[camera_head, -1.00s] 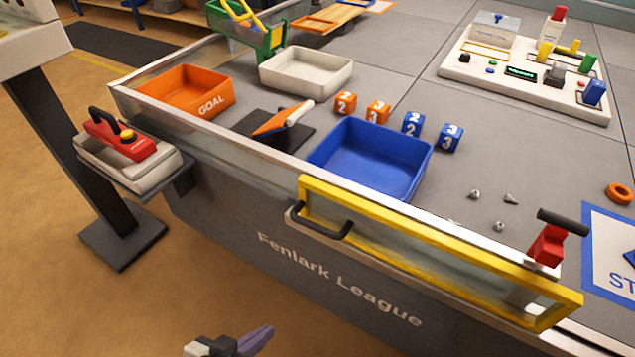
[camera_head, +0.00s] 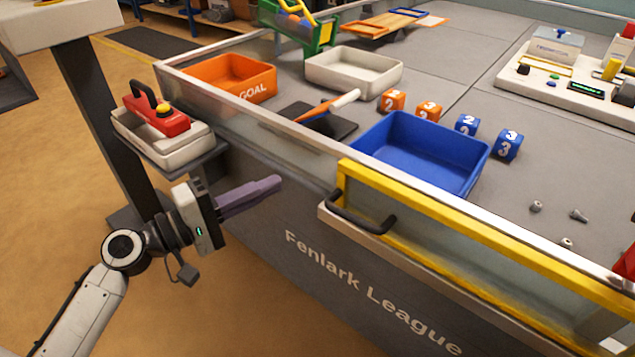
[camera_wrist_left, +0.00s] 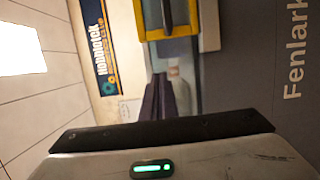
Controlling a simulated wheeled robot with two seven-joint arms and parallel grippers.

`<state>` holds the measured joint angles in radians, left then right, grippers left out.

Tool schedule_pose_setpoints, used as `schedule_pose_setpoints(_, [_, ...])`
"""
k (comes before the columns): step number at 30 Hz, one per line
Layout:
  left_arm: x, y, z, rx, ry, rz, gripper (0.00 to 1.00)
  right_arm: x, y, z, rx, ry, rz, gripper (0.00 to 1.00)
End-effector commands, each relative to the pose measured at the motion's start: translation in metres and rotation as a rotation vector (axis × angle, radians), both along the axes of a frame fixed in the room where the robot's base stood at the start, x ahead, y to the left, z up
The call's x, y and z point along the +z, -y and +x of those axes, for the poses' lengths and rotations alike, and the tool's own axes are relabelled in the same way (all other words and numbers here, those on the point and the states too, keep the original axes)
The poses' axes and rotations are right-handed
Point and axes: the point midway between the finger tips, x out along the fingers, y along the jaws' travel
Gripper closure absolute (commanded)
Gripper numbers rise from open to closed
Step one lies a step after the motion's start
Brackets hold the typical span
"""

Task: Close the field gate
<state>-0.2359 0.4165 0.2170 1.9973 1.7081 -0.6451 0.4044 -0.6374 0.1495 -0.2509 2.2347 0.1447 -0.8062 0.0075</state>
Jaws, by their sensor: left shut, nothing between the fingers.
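The field gate (camera_head: 440,217) is a clear panel in a yellow frame along the near field wall, with a black bar handle (camera_head: 360,215) near its left end. Its right end runs to the picture edge; I cannot tell how it sits against the wall there. A red latch-like part (camera_head: 627,262) is cut off at the right edge. My left gripper (camera_head: 274,185) is shut and empty, left of the handle and apart from it, in front of the wall. Its purple fingers (camera_wrist_left: 160,98) point toward the yellow frame (camera_wrist_left: 168,33) in the left wrist view. My right gripper is not in view.
Inside the wall are an orange goal bin (camera_head: 250,90), a blue bin (camera_head: 430,150) and numbered cubes (camera_head: 467,124). The floor in front is clear.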

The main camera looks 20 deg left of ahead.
Motion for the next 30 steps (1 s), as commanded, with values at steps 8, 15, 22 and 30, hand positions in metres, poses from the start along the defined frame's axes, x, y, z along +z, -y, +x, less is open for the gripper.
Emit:
schedule_pose_setpoints(8, [0.002,0.034,0.051,0.0,0.002,0.0,1.0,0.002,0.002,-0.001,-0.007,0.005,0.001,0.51])
schedule_pose_setpoints(15, [0.001,0.066,0.057,-0.001,0.0,0.0,1.0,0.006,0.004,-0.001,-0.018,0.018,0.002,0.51])
schedule_pose_setpoints(22, [0.0,0.081,0.052,0.001,-0.001,0.002,1.0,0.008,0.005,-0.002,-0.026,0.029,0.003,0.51])
schedule_pose_setpoints(30, [-0.001,0.082,0.051,0.001,-0.001,0.003,1.0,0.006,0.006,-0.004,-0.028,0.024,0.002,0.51])
